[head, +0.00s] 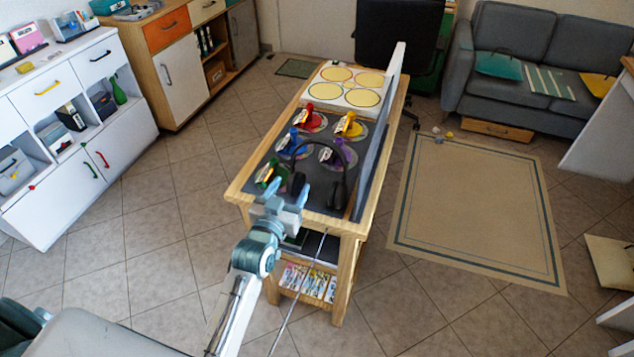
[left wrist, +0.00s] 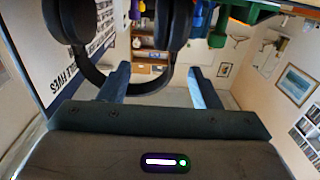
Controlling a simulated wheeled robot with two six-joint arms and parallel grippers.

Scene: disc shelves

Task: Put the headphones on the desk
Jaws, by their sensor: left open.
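The black headphones (head: 336,194) stand at the near end of the wooden table (head: 235,188), on its dark top, with the band arching upward. My left gripper (head: 285,196) is open at the table's near edge, close by the left ear cup. In the left wrist view the headphones (left wrist: 72,20) fill the upper left, and part of the band shows between the open fingers of the left gripper (left wrist: 160,85). I cannot tell whether the fingers touch them. My right gripper is not in view.
Several colored pieces on discs (head: 312,121) stand just behind the headphones. A tall thin panel (head: 378,130) runs along the table's right side. A white board with yellow circles (head: 346,87) lies at the far end. A white cabinet (head: 60,190) stands left; the floor around is mostly free.

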